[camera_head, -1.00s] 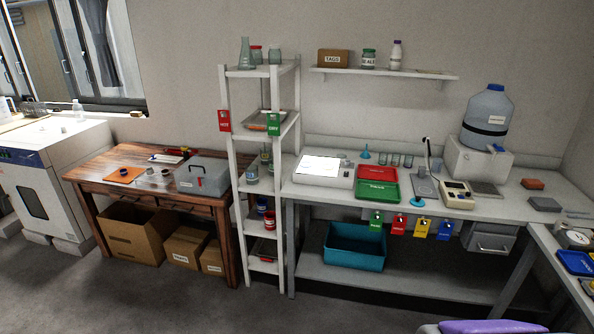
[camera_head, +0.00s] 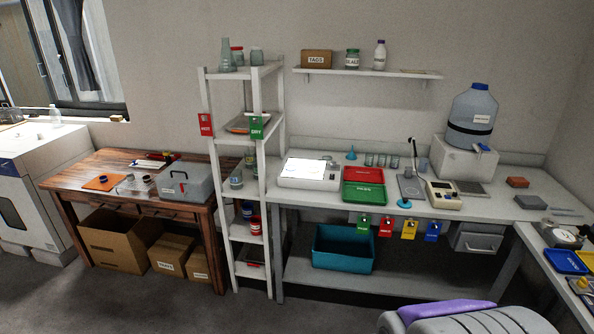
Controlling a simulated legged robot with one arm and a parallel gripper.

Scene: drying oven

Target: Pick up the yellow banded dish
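I cannot make out a dish with a yellow band for certain. A small yellow item (camera_head: 580,284) lies at the right edge on the side bench, too small and cut off to identify. Small round dishes (camera_head: 147,180) stand on the wooden table at left, and their band colours are too small to read. A blue item (camera_head: 247,210) and a red item (camera_head: 255,226) stand on the lower part of the white rack. My gripper is not in view.
The wooden table (camera_head: 110,163) carries a grey toolbox (camera_head: 186,182) and an orange mat. The white rack (camera_head: 262,185) stands between it and the long bench, which holds red and green trays. A grey and purple object (camera_head: 460,312) fills the lower right. Grey floor is open at lower left.

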